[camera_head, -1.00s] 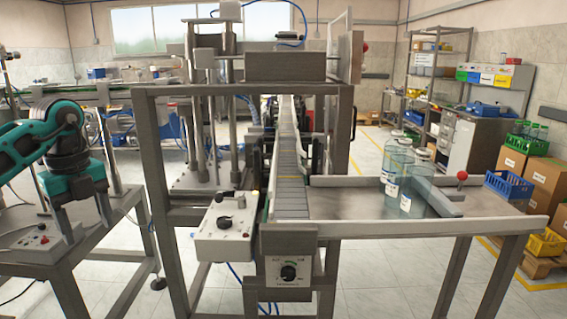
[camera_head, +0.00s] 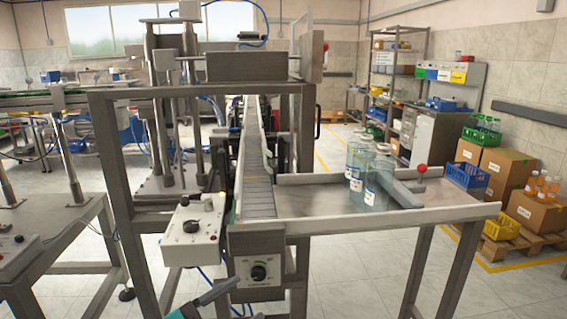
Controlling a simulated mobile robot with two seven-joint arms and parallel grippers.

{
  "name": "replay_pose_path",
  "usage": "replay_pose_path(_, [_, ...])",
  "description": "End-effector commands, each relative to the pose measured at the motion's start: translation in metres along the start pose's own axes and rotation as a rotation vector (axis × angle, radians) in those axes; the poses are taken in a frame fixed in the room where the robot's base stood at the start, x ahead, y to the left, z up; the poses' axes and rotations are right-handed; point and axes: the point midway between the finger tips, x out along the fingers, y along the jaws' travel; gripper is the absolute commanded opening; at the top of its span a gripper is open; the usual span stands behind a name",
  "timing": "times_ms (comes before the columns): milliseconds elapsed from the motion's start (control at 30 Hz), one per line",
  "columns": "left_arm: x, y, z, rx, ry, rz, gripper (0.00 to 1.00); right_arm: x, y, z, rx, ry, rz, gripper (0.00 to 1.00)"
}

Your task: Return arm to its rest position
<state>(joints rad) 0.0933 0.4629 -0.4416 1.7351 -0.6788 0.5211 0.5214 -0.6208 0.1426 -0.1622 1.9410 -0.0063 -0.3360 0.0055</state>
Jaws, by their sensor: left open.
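My left gripper (camera_head: 248,298) shows only in part at the bottom edge of the head view. One dark finger points up and to the right, with a bit of teal body beside it, and a small dark piece shows to its right. It is open, with nothing seen between the fingers. It appears in front of the conveyor's front end, below the control box (camera_head: 191,230) and the dial panel (camera_head: 259,271). Most of the left arm is out of frame. My right gripper is not in view.
The grey conveyor (camera_head: 257,190) runs away from me, with a metal side table (camera_head: 310,200) at its right. Several clear bottles (camera_head: 356,180) stand there beside a slanted guide bar (camera_head: 403,193). A metal-framed bench (camera_head: 60,225) stands at left. Cardboard boxes (camera_head: 533,212) stand at far right.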

Motion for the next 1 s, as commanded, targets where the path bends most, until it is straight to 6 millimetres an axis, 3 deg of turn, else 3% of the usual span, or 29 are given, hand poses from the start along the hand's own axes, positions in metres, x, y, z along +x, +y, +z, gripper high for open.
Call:
replay_pose_path(167, [-0.052,0.025,0.046,-0.235,-0.303,-0.285,0.64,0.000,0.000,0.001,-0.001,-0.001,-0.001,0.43])
replay_pose_path(300, [-0.114,0.067,0.081,-0.423,-0.596,-0.414,0.64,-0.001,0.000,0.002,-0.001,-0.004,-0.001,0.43])
replay_pose_path(500, [-0.190,0.136,0.099,-0.640,-0.928,-0.455,0.64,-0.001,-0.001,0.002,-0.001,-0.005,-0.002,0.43])
replay_pose_path(700, [-0.219,0.165,0.097,-0.726,-1.047,-0.446,0.64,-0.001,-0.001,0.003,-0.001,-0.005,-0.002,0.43])
replay_pose_path(1000, [-0.220,0.167,0.097,-0.729,-1.053,-0.443,0.64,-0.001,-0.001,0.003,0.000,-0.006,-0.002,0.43])
